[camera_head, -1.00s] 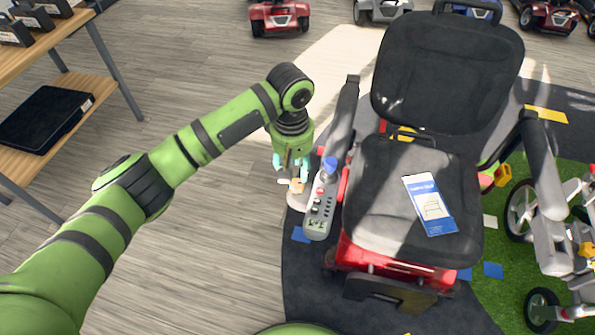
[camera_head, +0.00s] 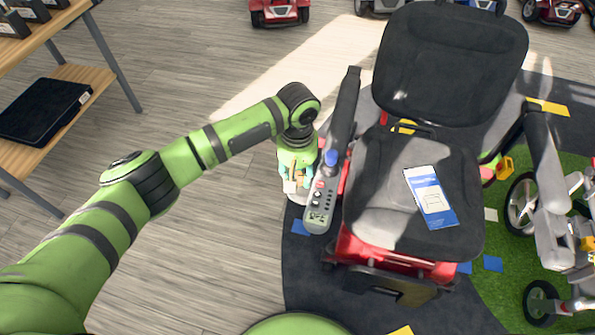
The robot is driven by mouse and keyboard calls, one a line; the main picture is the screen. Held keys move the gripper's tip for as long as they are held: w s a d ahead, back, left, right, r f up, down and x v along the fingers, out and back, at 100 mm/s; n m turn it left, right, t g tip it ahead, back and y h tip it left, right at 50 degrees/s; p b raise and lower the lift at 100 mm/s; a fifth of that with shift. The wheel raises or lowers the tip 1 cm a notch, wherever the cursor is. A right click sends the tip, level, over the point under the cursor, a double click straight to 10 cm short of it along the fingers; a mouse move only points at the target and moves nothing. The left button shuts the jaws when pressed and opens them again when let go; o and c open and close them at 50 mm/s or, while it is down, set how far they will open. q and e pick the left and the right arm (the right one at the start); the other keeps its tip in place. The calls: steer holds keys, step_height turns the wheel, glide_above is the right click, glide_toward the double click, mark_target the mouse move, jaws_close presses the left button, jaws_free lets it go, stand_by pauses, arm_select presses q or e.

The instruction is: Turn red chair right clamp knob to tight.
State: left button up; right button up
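The red chair (camera_head: 395,255) stands right of centre, facing me, with a black seat and backrest over a red base. Its armrest on the picture's left carries a grey control panel (camera_head: 320,208) with a blue-topped joystick (camera_head: 331,158). My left gripper (camera_head: 298,181) points down just left of this armrest, close beside the panel. A small orange and pale part shows around its fingertips. I cannot tell whether this is the clamp knob, or whether the fingers touch it. The knob's setting is not readable. My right gripper is out of view.
A blue and white leaflet (camera_head: 431,197) lies on the seat. A wheeled silver frame (camera_head: 555,235) stands close on the right. A wooden shelf (camera_head: 75,75) with a black case (camera_head: 45,111) is at the left. Wooden floor between shelf and chair is clear.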

arm_select(q)
jaws_close()
